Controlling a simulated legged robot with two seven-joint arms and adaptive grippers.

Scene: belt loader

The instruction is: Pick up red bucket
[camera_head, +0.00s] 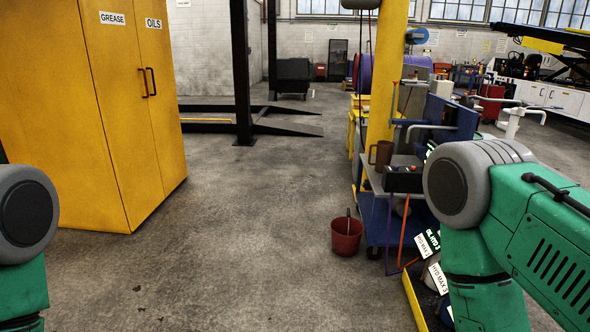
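The red bucket (347,237) stands upright on the concrete floor, right of the picture's middle, just left of a blue wheeled cart. A thin handle or stick rises from its rim. My green and grey arm links show at the left and right edges. Neither of my grippers is in the picture, and nothing of mine touches the bucket.
The blue cart (376,218) with a yellow post (386,75) stands right of the bucket. Yellow and dark containers with labels (437,277) lie near my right arm. A yellow cabinet (95,120) stands at left. The floor (230,240) between is clear.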

